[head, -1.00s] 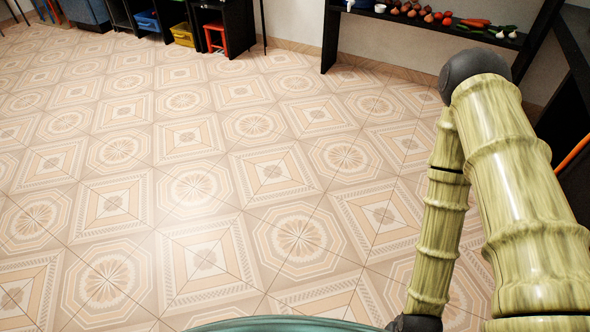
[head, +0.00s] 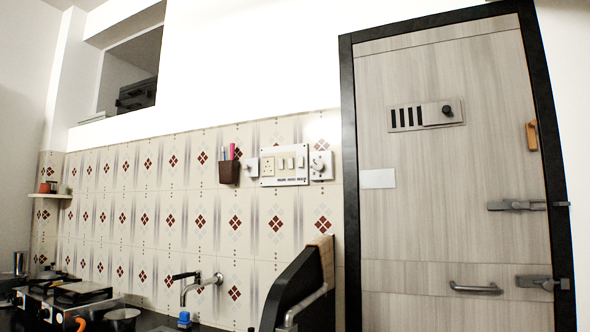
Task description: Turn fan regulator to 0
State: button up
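A small square plate with a round knob, which looks like the fan regulator (head: 320,165), is on the tiled wall in the head view. It sits at the right end of a white switchboard (head: 284,166), left of the door frame. The knob's setting is too small to read. My gripper is not in view.
A grey wooden door (head: 440,220) with latches stands right of the regulator. A brown pen holder (head: 229,172) hangs left of the switchboard. Below are a tap (head: 200,283), a stove (head: 70,300) at the far left and a dark slanted panel (head: 295,285).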

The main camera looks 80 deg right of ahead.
aim_at(318, 165)
jog(key=u, duration=1.55)
jog(key=i, duration=0.7)
jog(key=z, duration=4.6)
jog(key=i, duration=0.5)
jog(key=z, duration=0.9)
